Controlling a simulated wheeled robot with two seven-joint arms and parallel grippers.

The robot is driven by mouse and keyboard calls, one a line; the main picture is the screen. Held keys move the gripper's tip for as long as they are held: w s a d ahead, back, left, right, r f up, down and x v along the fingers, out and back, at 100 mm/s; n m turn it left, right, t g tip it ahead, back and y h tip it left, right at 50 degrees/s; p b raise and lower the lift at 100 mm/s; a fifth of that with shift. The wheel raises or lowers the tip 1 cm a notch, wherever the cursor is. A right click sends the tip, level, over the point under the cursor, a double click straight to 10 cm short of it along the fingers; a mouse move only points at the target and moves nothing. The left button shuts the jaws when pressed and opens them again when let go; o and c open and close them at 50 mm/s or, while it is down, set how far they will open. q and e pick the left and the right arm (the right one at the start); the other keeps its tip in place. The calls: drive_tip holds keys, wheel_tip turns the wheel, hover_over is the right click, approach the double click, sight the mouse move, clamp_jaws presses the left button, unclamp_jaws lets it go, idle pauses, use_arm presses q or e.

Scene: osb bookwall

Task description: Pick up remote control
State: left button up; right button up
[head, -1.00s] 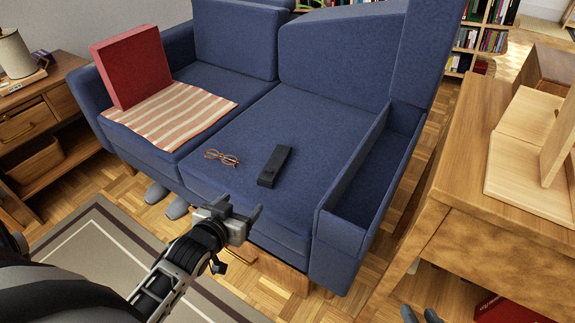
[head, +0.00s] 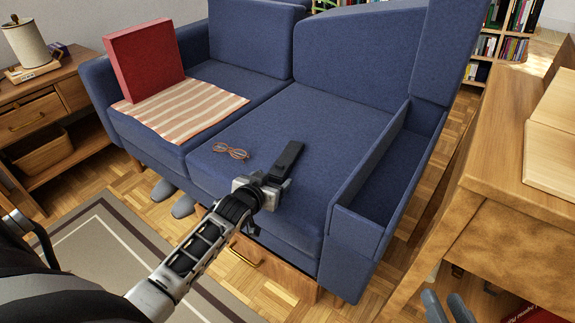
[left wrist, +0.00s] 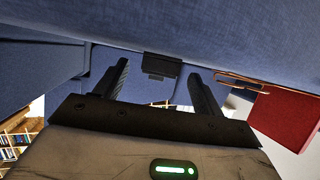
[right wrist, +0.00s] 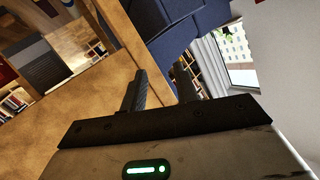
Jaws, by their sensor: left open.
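The remote control (head: 287,155) is a long black bar on the blue sofa's right seat cushion. My left gripper (head: 272,184) is at the remote's near end and hides part of it from the head camera. In the left wrist view the remote (left wrist: 162,66) shows between and beyond the two spread fingers (left wrist: 158,72). That gripper is open and empty; I see no contact with the remote. My right gripper (head: 448,306) is low at the bottom right of the head view, beside the wooden desk. Its fingers (right wrist: 160,75) stand apart with nothing between them.
Brown-framed glasses (head: 231,152) lie on the cushion left of the remote. A red box-shaped cushion (head: 146,60) and a striped cloth (head: 190,112) are on the left seat. The sofa's hollow armrest (head: 385,190) rises on the right. A wooden desk (head: 500,200) stands at right.

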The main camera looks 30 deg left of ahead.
use_arm(q)
drive_tip(key=shift+x, duration=1)
use_arm(e)
drive_tip(key=shift+w+a+r, duration=0.1)
use_arm(q)
drive_tip(key=shift+c, duration=0.3)
drive_tip(key=c, duration=1)
drive_tip(key=shift+r, duration=0.1)
drive_tip(key=shift+c, duration=0.2)
drive_tip(key=shift+r, duration=0.1)
